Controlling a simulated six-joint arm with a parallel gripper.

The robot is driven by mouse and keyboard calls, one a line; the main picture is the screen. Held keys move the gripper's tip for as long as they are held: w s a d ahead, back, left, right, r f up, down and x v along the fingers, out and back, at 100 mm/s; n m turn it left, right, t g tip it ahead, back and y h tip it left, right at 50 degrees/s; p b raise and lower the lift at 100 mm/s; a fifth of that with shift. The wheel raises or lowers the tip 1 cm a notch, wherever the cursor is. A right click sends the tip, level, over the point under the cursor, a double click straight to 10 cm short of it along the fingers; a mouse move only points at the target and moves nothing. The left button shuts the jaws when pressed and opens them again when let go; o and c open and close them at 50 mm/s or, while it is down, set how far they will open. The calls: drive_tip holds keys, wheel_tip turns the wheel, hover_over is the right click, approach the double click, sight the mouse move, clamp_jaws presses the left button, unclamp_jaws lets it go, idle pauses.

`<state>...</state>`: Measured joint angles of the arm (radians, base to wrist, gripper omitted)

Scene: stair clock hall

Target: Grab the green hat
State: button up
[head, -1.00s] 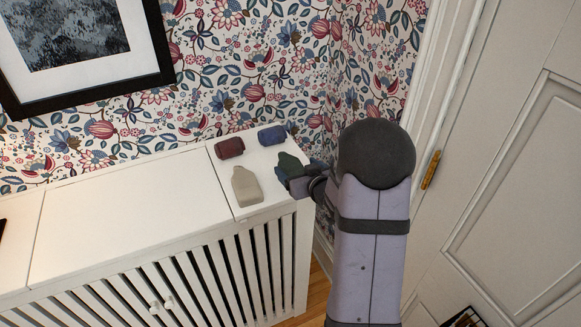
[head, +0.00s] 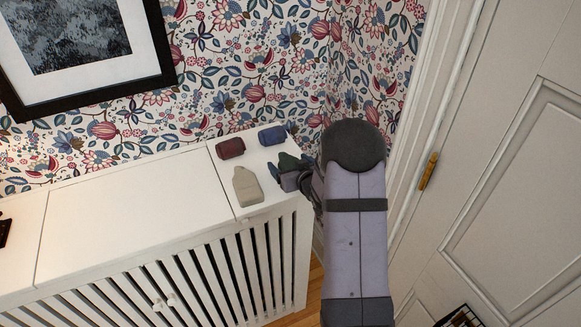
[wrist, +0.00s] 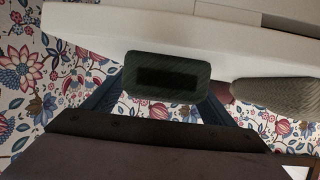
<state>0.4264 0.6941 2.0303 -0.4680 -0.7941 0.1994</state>
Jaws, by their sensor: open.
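The green hat (head: 289,160), a dark knitted beanie, is on the right end of the white cabinet top, partly hidden behind my gripper (head: 292,180) in the head view. In the wrist view the green hat (wrist: 166,59) shows its hollow dark end and sits between the two fingers of my gripper (wrist: 160,99). The fingers stand apart on either side of it. I cannot tell whether they touch it.
A beige hat (head: 247,187) lies left of the green one and shows at the right of the wrist view (wrist: 280,92). A maroon hat (head: 230,148) and a blue hat (head: 272,136) lie behind. Wallpaper stands behind, a door (head: 510,190) right.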

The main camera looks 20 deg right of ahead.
sight(289, 161)
drive_tip(key=shift+c, duration=0.3)
drive_tip(key=c, duration=1.1)
drive_tip(key=shift+r, duration=0.1)
drive_tip(key=shift+r+b, duration=0.55)
drive_tip(key=shift+r, duration=4.4)
